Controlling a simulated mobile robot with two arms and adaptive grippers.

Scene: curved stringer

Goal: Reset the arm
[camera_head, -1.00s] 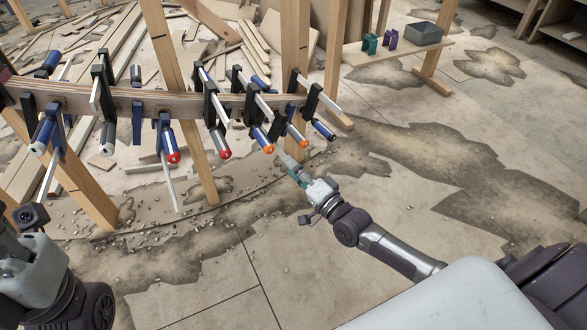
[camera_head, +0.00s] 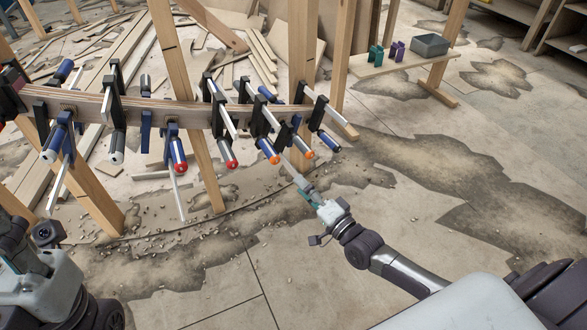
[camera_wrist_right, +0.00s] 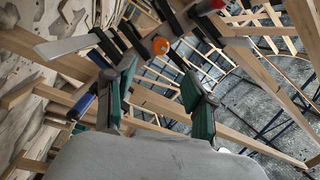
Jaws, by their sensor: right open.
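My right gripper (camera_head: 305,186) reaches up from the lower right in the head view, just below the clamps at the right end of the curved wooden stringer (camera_head: 185,113). In the right wrist view its green-padded fingers (camera_wrist_right: 158,98) stand apart with nothing between the pads. An orange-ended clamp (camera_wrist_right: 160,46) shows beyond the fingertips. The same row has orange-ended clamps (camera_head: 268,152) and a red-ended clamp (camera_head: 231,155) in the head view. My left arm is at the lower left; its fingers are out of the picture.
Wooden posts (camera_head: 205,165) hold the stringer up. A low bench (camera_head: 370,66) at the back right carries a grey bin (camera_head: 429,45) and green and purple pieces. Wood scraps lie behind the stringer. The floor (camera_head: 400,215) to the right is clear.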

